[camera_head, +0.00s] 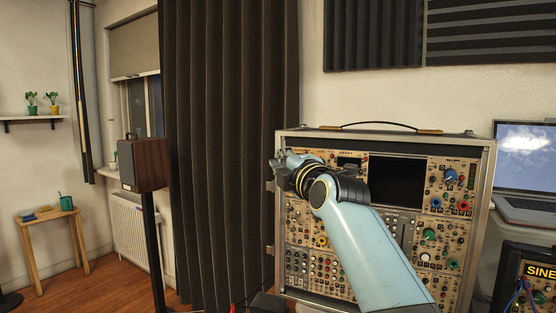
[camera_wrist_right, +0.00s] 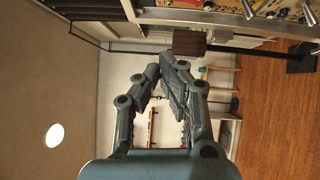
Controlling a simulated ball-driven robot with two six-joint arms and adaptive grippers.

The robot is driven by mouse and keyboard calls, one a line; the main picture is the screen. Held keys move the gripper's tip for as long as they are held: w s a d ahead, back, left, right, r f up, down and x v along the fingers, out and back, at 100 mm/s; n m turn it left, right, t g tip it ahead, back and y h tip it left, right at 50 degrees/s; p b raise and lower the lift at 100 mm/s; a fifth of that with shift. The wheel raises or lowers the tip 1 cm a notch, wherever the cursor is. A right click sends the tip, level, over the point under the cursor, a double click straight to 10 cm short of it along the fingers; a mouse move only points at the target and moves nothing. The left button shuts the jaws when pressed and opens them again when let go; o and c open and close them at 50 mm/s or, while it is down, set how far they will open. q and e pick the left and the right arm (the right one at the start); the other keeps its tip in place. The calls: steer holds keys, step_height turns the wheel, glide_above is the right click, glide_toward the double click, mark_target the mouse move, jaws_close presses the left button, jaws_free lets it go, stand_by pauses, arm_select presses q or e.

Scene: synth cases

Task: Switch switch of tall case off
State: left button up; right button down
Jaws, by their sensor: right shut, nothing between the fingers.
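The tall case (camera_head: 488,200) stands upright in the head view, with a handle on top and beige panels full of knobs and jacks around a dark screen (camera_head: 397,181). I cannot make out its switch; my right arm covers part of the panels. My right gripper (camera_head: 281,163) is at the case's upper left edge in the head view, pointing left; I cannot tell whether it touches the case. In the right wrist view the gripper's fingers (camera_wrist_right: 163,68) are closed together and empty. The case's panel (camera_wrist_right: 275,10) shows at the upper right there. My left gripper is not in view.
A laptop (camera_head: 527,165) and a smaller case (camera_head: 535,283) are at the right. A dark curtain (camera_head: 230,150) hangs left of the tall case. A speaker (camera_head: 143,165) on a stand and a wooden stool (camera_head: 50,218) stand further left, with open floor between.

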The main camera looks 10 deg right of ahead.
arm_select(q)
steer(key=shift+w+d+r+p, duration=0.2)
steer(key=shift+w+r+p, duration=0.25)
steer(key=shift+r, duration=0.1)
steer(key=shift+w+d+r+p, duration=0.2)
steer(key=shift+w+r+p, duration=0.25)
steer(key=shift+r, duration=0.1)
arm_select(e)
steer(key=s+d, duration=0.1)
steer(key=s, duration=0.6)
steer(key=shift+s+d+r, duration=0.15)
steer(key=shift+s+d, duration=0.05)
steer(key=shift+s, duration=0.05)
